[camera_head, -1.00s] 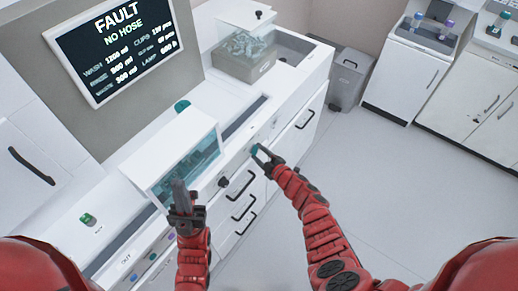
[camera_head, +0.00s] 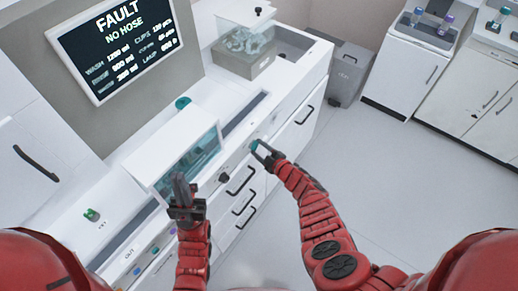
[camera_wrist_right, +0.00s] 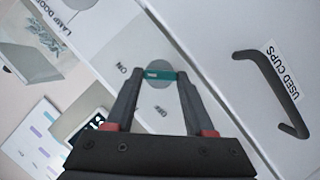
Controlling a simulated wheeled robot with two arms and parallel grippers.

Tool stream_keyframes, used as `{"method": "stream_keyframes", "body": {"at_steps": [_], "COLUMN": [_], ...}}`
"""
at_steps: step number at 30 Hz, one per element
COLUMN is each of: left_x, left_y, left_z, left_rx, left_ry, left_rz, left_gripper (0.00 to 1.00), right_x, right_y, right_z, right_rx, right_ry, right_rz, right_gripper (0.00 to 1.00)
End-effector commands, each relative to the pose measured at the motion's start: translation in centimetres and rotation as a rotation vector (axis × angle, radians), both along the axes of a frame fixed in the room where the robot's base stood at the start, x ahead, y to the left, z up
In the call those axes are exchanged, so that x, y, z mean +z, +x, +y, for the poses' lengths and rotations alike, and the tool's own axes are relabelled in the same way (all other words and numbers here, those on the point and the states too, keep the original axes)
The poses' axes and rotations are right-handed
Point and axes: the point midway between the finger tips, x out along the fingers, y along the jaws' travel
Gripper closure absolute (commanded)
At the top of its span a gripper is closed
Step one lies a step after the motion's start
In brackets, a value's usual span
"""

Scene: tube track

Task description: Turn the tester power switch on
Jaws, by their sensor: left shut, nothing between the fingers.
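The tester power switch, a teal bar on a grey round plate (camera_wrist_right: 159,68), sits on the white cabinet front; small labels beside it read like "ON". My right gripper (camera_wrist_right: 161,75) has its fingertips at the two ends of the teal bar, closed on it. In the head view, my right gripper (camera_head: 265,150) is at the cabinet's front edge with the teal bar between its fingers. My left gripper (camera_head: 181,190) is shut and empty, pointing up in front of the glass-lidded white box (camera_head: 177,155).
A wall screen (camera_head: 118,40) reads "FAULT NO HOSE". A green switch (camera_head: 91,214) is at lower left. A clear bin (camera_head: 245,45) stands behind. The floor (camera_head: 390,180) at right is clear.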

Motion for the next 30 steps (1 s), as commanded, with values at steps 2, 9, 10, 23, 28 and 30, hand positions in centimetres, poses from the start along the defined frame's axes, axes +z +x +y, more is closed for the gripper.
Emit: {"method": "stream_keyframes", "body": {"at_steps": [2, 9, 10, 23, 28, 30], "left_x": [0.0, 0.0, 0.0, 1.6, 1.9, 2.0], "left_y": [0.0, 0.0, 0.0, 0.0, 0.0, 0.0], "left_z": [0.0, 0.0, 0.0, 0.0, 0.0, 0.0], "left_rx": [0.000, 0.000, 0.000, 0.000, 0.000, 0.000], "left_ry": [0.000, 0.000, 0.000, 0.000, 0.000, 0.000], "left_rz": [0.000, 0.000, 0.000, 0.000, 0.000, 0.000], "left_gripper": [1.00, 1.00, 1.00, 1.00, 1.00, 1.00], "right_x": [-0.1, 0.0, 0.0, 0.9, 1.3, 1.5], "right_y": [0.0, 0.0, 0.0, -2.1, -3.7, -4.5], "right_z": [0.0, 0.0, 0.0, -1.4, -2.9, -3.3], "right_rx": [0.000, 0.000, 0.000, 0.005, 0.002, 0.004], "right_ry": [0.000, -0.001, -0.001, -0.004, -0.004, -0.003], "right_rz": [0.002, -0.001, -0.001, -0.002, -0.002, -0.001], "right_gripper": [0.31, 0.18, 0.18, 0.18, 0.18, 0.18]}}
